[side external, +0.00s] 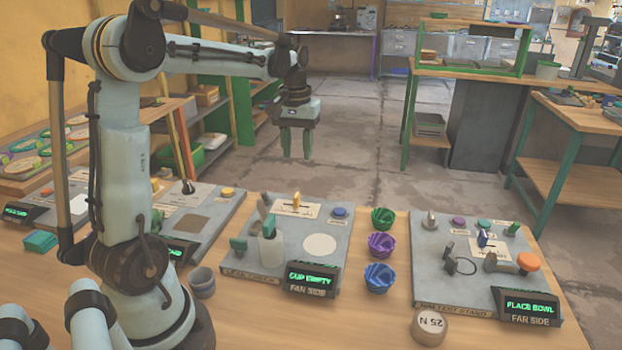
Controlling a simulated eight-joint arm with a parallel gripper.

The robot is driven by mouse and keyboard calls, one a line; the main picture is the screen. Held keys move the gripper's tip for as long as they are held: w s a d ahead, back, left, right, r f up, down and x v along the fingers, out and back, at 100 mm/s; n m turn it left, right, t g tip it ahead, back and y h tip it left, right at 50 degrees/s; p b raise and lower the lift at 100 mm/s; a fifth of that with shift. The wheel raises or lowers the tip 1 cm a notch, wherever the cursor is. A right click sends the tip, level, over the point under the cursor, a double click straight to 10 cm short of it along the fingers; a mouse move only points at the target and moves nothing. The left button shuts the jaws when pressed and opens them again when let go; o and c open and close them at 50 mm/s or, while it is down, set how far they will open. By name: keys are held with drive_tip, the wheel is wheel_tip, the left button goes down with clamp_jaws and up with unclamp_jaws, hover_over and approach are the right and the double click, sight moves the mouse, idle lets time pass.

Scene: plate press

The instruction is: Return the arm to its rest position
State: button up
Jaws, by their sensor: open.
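My gripper (297,152) hangs from my raised arm in the upper middle of the side external view. Its two green fingers point down and stand apart with nothing between them. It shows against the grey floor, above and beyond the far edge of the wooden table (395,325). It looks clear of the objects on the table. My arm reaches from its base at the left out toward the back.
The leak check board (340,262) carries a display reading CUP EMPTY (311,277). Green (384,218), purple (381,244) and blue (378,277) bowls stand beside it. The right board (430,285) has a PLACE BOWL display (525,307). A 25 N weight (429,327) sits in front.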

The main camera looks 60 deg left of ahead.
drive_tip(key=s+d+f+m+t, duration=0.1)
drive_tip(key=s+d+m+t, duration=0.2)
drive_tip(key=d, duration=0.7)
drive_tip(key=s+d+f+m+t, duration=0.1)
drive_tip(key=s+d+m+t, duration=0.3)
drive_tip(key=d, duration=0.6)
drive_tip(key=shift+s+f+m, duration=0.15)
drive_tip(key=shift+s+m, duration=0.25)
drive_tip(key=shift+m, duration=0.4)
